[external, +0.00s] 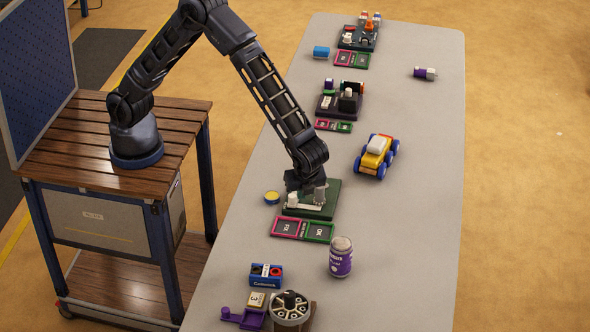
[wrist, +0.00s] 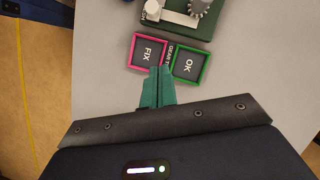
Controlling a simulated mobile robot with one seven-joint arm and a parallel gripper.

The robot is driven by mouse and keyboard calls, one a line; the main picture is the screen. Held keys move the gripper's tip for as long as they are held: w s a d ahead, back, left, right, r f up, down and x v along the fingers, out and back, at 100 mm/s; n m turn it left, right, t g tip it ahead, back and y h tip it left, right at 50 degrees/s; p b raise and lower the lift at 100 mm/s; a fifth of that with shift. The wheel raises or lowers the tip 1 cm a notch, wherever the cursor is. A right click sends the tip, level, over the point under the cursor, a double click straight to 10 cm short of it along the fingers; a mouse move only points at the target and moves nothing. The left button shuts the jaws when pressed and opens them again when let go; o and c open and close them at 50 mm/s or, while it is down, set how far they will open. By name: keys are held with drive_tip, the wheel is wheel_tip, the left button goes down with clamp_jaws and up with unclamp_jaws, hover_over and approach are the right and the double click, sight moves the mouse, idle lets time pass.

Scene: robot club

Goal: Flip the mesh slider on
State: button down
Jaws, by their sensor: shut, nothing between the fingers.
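A dark green board (external: 325,207) stands on the long table under my arm. Its near edge also shows at the top of the wrist view (wrist: 180,31). A pale slider bar (wrist: 178,17) lies along that edge, next to a grey gear (wrist: 199,6); lettering at its left end is cut off, partly legible. The bar's pale shape also shows in the external view (external: 303,207). My gripper (wrist: 160,68) has its teal fingers together, empty, pointing toward the board across the FIX and OK trays. In the external view, my wrist hides part of the board and the fingertips.
A pink-framed FIX tray (external: 286,227) and a green-framed OK tray (external: 319,232) lie in front of the board. A yellow round piece (external: 272,197) is left of it, a purple-labelled jar (external: 341,257) nearer, and a toy car (external: 376,156) beyond. The table's right side is mostly clear.

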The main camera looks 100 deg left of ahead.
approach(293, 207)
drive_tip(key=d+f, duration=0.1)
drive_tip(key=f, duration=0.1)
drive_tip(key=w+d+f, duration=0.1)
drive_tip(key=shift+w+d+f, duration=0.1)
drive_tip(key=shift+f, duration=0.3)
drive_tip(key=a, duration=0.1)
drive_tip(key=s, duration=0.1)
drive_tip(key=a, duration=0.1)
drive_tip(key=shift+s+a+f, duration=0.15)
drive_tip(key=shift+a+f, duration=0.15)
drive_tip(key=shift+a, duration=0.05)
drive_tip(key=shift+s+a, duration=0.3)
drive_tip(key=shift+a, duration=0.3)
drive_tip(key=a, duration=0.6)
drive_tip(key=shift+d, duration=0.1)
